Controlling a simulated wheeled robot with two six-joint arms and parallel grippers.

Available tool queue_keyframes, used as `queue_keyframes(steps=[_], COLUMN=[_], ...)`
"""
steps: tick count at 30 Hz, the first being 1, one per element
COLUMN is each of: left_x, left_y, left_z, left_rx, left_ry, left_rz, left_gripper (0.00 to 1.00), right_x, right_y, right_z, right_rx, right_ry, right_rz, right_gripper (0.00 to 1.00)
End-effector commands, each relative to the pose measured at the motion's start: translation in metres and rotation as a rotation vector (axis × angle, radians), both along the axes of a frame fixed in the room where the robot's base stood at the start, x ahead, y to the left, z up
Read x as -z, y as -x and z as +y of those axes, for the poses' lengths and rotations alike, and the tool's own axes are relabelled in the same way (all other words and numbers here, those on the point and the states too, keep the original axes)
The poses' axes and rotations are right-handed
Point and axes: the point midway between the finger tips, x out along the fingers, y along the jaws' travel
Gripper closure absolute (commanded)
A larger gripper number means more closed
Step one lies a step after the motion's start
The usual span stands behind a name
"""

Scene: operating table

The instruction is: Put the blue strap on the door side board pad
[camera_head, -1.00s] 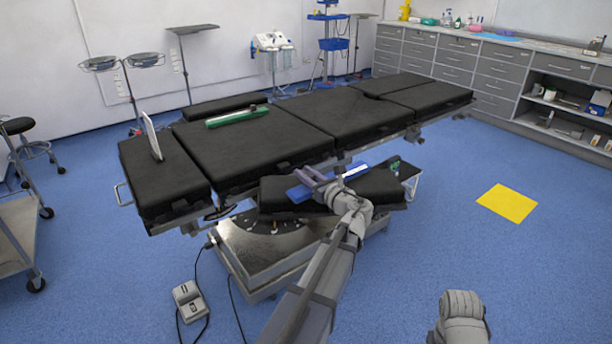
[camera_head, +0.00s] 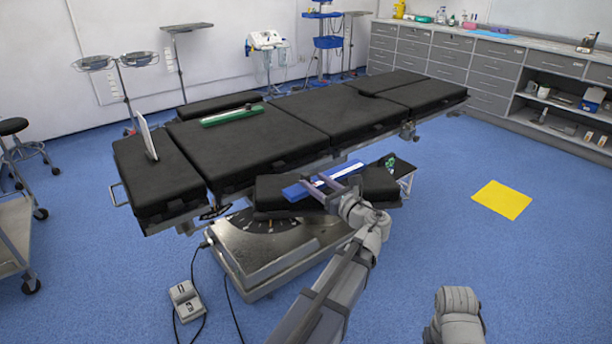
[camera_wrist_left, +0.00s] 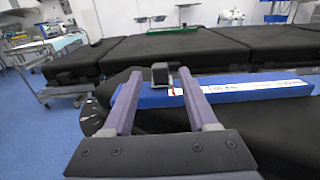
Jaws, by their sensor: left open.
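The blue strap (camera_head: 295,191), long and flat with a white label, lies along the black side board pad (camera_head: 381,187) on the near side of the table. The strap also shows in the left wrist view (camera_wrist_left: 240,92), resting on the dark pad. My left gripper (camera_head: 313,179) is at the strap, with its two purple fingers apart. In the left wrist view its fingers (camera_wrist_left: 159,74) reach across the strap's left part and hide some of it; nothing is clamped between them. I cannot tell whether they touch the strap. My right gripper is out of view; only a grey part of that arm shows.
The black operating table (camera_head: 258,155) stands just behind the pad, with a green strap (camera_head: 232,115) and an upright white panel (camera_head: 147,137) on it. A small green item (camera_head: 390,162) is right of the pad. A foot pedal (camera_head: 186,300) with cables lies on the floor.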

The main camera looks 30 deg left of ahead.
Motion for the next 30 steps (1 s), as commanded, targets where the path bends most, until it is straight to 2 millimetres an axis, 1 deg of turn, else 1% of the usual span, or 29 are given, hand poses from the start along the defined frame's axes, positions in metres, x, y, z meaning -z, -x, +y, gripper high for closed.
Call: queue_keyframes(steps=[1, 3, 6, 9, 13, 20, 22, 23, 26, 29, 30], left_x=[0.000, 0.000, 0.000, 0.000, 0.000, 0.000, 0.003, 0.006, 0.030, 0.072, 0.092], left_y=[0.005, 0.009, 0.014, 0.017, 0.018, 0.018, 0.020, 0.021, 0.033, 0.053, 0.063], left_z=[-0.010, -0.021, -0.032, -0.040, -0.044, -0.044, -0.045, -0.046, -0.056, -0.078, -0.091], left_rx=[0.003, 0.002, 0.002, 0.001, -0.001, -0.001, -0.002, -0.003, -0.019, -0.083, -0.128], left_ry=[0.000, 0.000, 0.000, 0.000, 0.000, 0.000, 0.017, 0.039, 0.195, 0.467, 0.590], left_rz=[0.000, 0.000, 0.000, 0.000, 0.000, 0.000, -0.010, -0.023, -0.116, -0.271, -0.337], left_gripper=[0.41, 0.41, 0.41, 0.41, 0.41, 0.41, 0.41, 0.41, 0.41, 0.41, 0.41], right_x=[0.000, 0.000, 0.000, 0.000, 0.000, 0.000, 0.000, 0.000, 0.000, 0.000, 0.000], right_y=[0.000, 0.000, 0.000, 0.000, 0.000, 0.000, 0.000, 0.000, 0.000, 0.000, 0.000], right_z=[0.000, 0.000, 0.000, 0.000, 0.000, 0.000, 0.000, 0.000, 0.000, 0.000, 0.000], right_rx=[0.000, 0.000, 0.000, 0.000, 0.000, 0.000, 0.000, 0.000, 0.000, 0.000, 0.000], right_ry=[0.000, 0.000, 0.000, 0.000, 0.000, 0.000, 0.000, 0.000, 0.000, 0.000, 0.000], right_rz=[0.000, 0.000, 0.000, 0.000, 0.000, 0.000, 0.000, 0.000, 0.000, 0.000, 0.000], right_gripper=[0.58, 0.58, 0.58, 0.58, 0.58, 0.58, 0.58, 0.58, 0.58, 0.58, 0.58])
